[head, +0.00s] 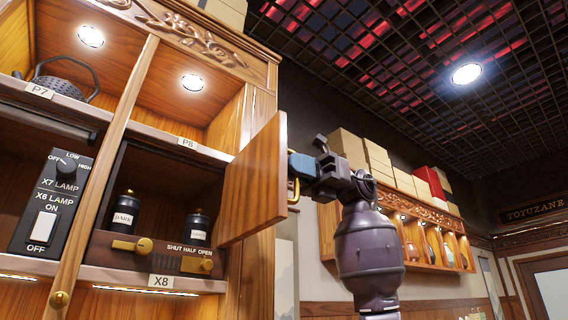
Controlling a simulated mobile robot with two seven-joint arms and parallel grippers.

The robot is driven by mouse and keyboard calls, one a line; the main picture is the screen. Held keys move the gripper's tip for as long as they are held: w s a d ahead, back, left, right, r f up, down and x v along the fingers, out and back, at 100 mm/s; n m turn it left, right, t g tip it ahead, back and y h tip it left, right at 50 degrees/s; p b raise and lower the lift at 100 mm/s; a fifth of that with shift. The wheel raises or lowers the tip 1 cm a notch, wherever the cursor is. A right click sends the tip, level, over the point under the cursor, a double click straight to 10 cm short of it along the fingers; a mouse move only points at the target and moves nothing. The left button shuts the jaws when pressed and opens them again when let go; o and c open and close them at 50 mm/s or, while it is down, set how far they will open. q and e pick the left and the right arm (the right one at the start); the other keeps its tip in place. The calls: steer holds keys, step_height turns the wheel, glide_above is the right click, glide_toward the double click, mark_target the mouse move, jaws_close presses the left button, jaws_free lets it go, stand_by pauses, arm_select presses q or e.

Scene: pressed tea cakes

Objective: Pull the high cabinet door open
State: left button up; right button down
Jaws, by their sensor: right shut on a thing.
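The high cabinet door (255,185) is a plain wooden panel at the right side of the upper compartment marked P8 and X8. It stands swung out from the cabinet front, so the compartment shows open. A brass handle (293,190) shows at the door's outer edge, partly hidden by the door and my gripper. My right gripper (301,167) is at this handle, shut on it, with the arm rising from below. My left gripper is not in view.
Inside the compartment stand dark jars (124,208) behind a drawer-like front with a brass lever (131,245) marked SHUT HALF OPEN. A switch panel (52,200) and a dark teapot (65,82) are at left. A wall shelf (398,228) with boxes hangs further back.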

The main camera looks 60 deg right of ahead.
steer(key=shift+d+r, duration=0.1)
stand_by(0.3)
steer(key=c, duration=1.2)
jaws_free()
steer(key=v, duration=1)
steer(key=shift+s+d, duration=0.2)
steer(key=shift+d, duration=0.15)
